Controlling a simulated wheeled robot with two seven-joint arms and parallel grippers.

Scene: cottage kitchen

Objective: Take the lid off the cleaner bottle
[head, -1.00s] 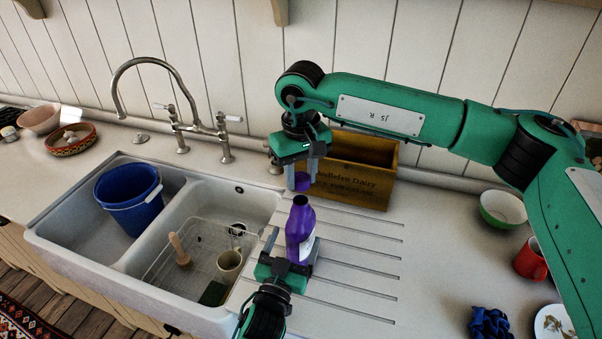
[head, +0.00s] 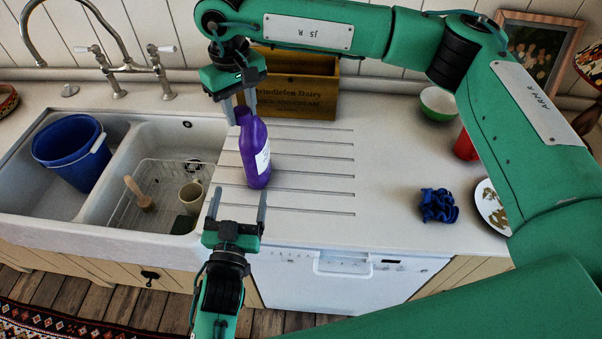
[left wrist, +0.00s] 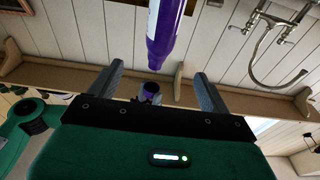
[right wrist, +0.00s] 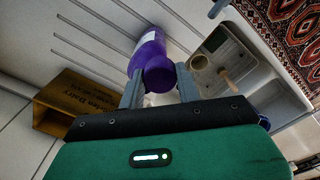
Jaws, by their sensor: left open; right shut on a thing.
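The purple cleaner bottle (head: 256,158) with a white label stands upright on the grooved drainboard. My right gripper (head: 246,108) is above it, shut on the purple lid (head: 241,115). In the left wrist view, which is upside down, the lid (left wrist: 150,88) shows apart from the bottle (left wrist: 163,35), with a small gap between them. In the right wrist view the lid (right wrist: 158,80) sits between the fingertips, with the bottle (right wrist: 150,50) beyond it. My left gripper (head: 236,205) is open and empty in front of the bottle, apart from it.
A wooden crate (head: 295,108) stands behind the bottle. To the left is the double sink (head: 120,140) with a blue bucket (head: 70,150) and a wire rack. A blue cloth (head: 438,206) and a plate (head: 490,205) lie at the right. The counter between is clear.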

